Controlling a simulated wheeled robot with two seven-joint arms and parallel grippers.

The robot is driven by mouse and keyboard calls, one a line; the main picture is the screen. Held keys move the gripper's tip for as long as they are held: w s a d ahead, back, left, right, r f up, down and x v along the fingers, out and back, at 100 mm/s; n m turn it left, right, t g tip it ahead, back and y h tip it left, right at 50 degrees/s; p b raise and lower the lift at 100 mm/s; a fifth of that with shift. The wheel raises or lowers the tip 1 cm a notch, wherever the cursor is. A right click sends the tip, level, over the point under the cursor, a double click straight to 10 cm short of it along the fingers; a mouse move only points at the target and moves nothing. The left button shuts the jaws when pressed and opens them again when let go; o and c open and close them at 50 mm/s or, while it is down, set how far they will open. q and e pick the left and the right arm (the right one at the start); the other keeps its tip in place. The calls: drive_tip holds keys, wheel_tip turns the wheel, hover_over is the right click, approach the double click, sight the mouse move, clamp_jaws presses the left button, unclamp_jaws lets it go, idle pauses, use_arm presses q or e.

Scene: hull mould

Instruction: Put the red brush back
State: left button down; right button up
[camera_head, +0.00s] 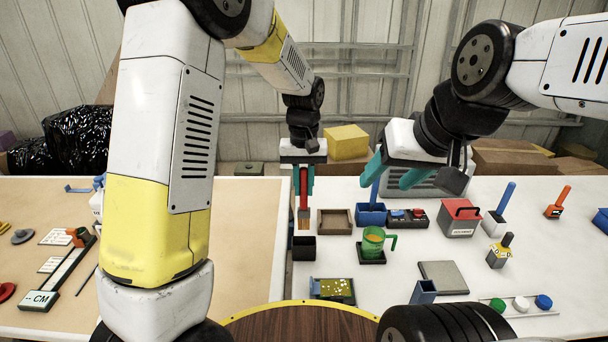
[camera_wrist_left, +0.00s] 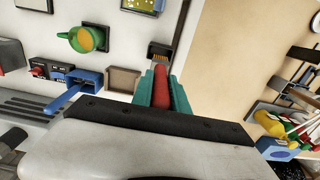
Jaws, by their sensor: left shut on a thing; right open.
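The red brush (camera_head: 304,190) hangs upright, bristles down, in my left gripper (camera_head: 303,183), whose teal fingers are shut on its handle. A black open box (camera_head: 303,249) stands directly below. The bristles are at or just above its rim; I cannot tell whether they touch it. In the left wrist view the red handle (camera_wrist_left: 160,82) shows between the fingers, with the pale bristles beyond. My right gripper (camera_head: 396,174) is open and empty, above the table's back part, near a blue handle standing in a blue box (camera_head: 370,214).
A brown tray (camera_head: 334,222) is right of the black box. A green mug (camera_head: 373,243), a red-topped grey box (camera_head: 461,220) and a grey slab (camera_head: 443,277) stand further right. A yellow-speckled tray (camera_head: 332,290) is in front. A gap separates the two tables on the left.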

sight(304, 217)
use_arm(q)
drive_tip(key=shift+f, duration=5.15)
drive_tip(key=shift+f, duration=0.5)
drive_tip(key=c, duration=1.2)
unclamp_jaws()
drive_tip(key=shift+r, duration=0.1)
